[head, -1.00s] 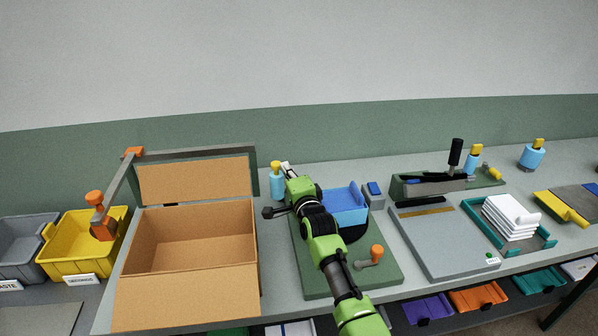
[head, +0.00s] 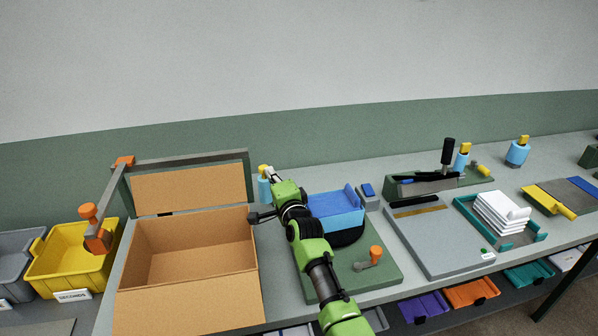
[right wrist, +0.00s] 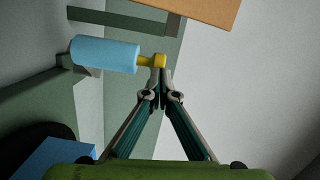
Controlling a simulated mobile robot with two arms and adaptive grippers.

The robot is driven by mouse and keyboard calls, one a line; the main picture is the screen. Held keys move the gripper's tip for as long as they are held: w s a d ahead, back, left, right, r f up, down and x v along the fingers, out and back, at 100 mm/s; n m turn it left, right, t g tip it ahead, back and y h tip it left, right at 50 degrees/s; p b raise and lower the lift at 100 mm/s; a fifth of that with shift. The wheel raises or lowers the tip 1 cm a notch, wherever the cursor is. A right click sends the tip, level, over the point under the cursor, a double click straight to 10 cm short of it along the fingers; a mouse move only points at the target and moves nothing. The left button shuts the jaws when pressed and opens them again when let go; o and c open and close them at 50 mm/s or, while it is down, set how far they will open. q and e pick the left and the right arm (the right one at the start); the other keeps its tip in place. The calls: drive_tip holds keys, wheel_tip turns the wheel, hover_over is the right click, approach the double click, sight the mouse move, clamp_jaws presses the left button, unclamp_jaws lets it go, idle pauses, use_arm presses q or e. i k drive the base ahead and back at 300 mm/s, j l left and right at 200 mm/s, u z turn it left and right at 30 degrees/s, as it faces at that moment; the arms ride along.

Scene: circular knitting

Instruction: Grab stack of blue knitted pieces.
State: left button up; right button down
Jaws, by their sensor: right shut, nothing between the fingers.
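A blue block-shaped thing (head: 337,212) with a raised right side sits on a dark round part of a green base plate (head: 388,270), right of my right arm. I cannot tell whether it is the stack of knitted pieces or a holder. Its corner also shows at lower left in the right wrist view (right wrist: 55,160). My right gripper (head: 271,174) is shut and empty, beyond the block and to its left. In the right wrist view its fingertips (right wrist: 163,85) meet close to the yellow cap of a light-blue bottle (right wrist: 105,54). My left gripper is not in view.
An open cardboard box (head: 190,250) stands left of my right arm. An orange-knobbed lever (head: 370,258) rises from the green plate. Farther right are a grey slab (head: 440,245) and a white stack (head: 502,212) in a teal tray (head: 522,243).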

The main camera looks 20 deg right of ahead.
sight(339, 209)
drive_tip(key=k, duration=0.9)
